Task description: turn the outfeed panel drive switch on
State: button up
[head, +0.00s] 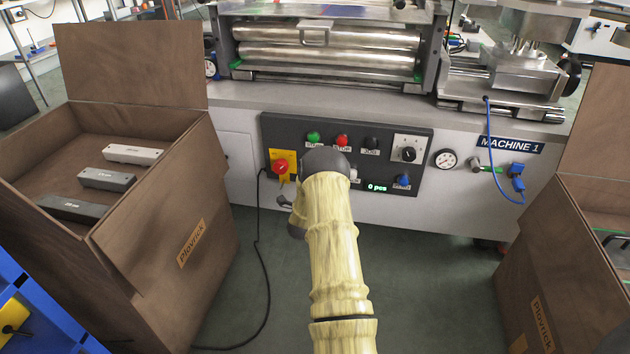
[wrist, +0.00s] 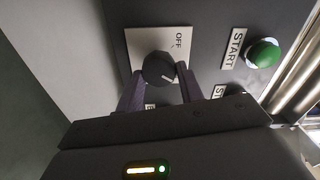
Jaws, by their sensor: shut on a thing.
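The panel's black rotary switch (wrist: 159,69) sits on a white plate marked OFF in the wrist view. It carries a short pale pointer line, facing roughly away from OFF, though its exact setting is hard to read. My gripper (wrist: 160,73) has a finger on either side of the switch and is shut on it. In the head view, my arm hides the switch and fingers. The dark control panel (head: 385,133) is on the machine front. No outfeed label is readable.
A green START button (wrist: 263,53) is close by; it also shows in the head view (head: 313,137). A red stop button (head: 342,140), another rotary switch (head: 408,154) and a red knob on yellow (head: 280,166) are nearby. Brown boxes (head: 205,215) flank the floor space.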

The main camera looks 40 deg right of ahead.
jog(key=shift+a+f+m, duration=0.15)
jog(key=shift+f+m, duration=0.05)
jog(key=shift+m, duration=0.9)
jog(key=o, duration=1)
jog(key=shift+r, duration=0.1)
jog(key=p+v, duration=0.7)
jog(key=v, duration=1)
jog(key=shift+s+p, duration=0.2)
jog(key=shift+p, duration=0.15)
